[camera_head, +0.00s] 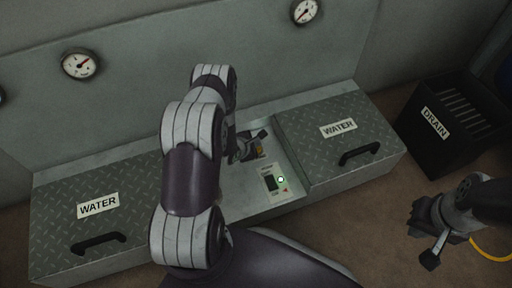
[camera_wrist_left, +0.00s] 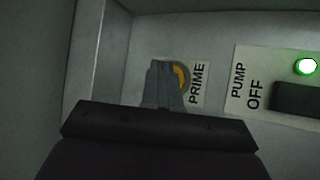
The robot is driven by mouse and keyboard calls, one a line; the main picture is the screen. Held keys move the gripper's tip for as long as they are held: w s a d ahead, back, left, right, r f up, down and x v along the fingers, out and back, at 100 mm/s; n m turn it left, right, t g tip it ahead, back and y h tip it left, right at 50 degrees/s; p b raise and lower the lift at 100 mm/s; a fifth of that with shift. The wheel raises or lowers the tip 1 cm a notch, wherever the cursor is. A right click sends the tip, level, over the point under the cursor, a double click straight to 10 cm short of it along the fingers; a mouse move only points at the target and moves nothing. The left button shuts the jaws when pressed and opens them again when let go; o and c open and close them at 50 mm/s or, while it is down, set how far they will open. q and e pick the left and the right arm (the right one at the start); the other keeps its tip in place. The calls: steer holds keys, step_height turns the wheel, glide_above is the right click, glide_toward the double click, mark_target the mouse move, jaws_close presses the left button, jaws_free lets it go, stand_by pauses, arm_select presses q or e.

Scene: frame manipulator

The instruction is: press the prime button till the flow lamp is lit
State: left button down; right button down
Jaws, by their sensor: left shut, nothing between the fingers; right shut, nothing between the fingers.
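The prime button (camera_wrist_left: 182,76) is a round orange-yellow disc beside the PRIME label (camera_wrist_left: 197,83) in the left wrist view, partly hidden by my fingers. My left gripper (camera_wrist_left: 164,82) is shut and empty, with its fingertips over the left part of the button; I cannot tell whether they touch it. In the head view my left gripper (camera_head: 258,146) is down in the recess between the two WATER lids. A lamp (camera_wrist_left: 305,66) on the pump panel glows green-white, also in the head view (camera_head: 281,179); no flow label is readable. My right gripper (camera_head: 421,244) is shut and empty at the right.
The dark pump switch (camera_wrist_left: 296,98) sits beside the PUMP OFF label. The recess wall (camera_wrist_left: 110,45) is close to my left gripper. WATER lids with black handles (camera_head: 98,241) (camera_head: 360,153) flank the recess. A black DRAIN bin (camera_head: 462,105) stands right. Gauges (camera_head: 80,64) hang on the wall.

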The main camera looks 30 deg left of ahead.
arm_select(q)
steer(key=shift+r+p, duration=2.3)
steer(key=shift+r, duration=0.25)
steer(key=shift+f, duration=0.1)
